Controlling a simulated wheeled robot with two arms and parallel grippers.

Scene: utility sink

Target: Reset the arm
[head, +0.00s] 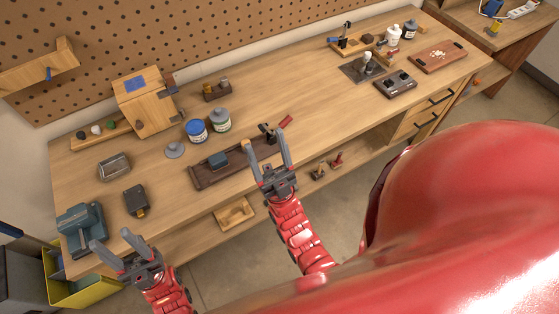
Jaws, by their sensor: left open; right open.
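My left gripper (112,250) is open and empty. Its two grey fingers point up and left, near the front left edge of the workbench, close to a blue-grey vise (82,224). My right gripper (262,155) is open, with its fingers spread over the front part of the bench beside the right end of a dark brown tray (212,177). A dark tool with a red handle (284,122) shows behind its fingertips. I see nothing held between the fingers of either gripper.
The wooden workbench (330,115) carries blue-lidded (196,131) and grey-lidded jars (220,120), a wooden box (147,108) and a black box (136,200). A pegboard (210,40) rises behind. The bench's centre right is clear. My red body covers the lower right.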

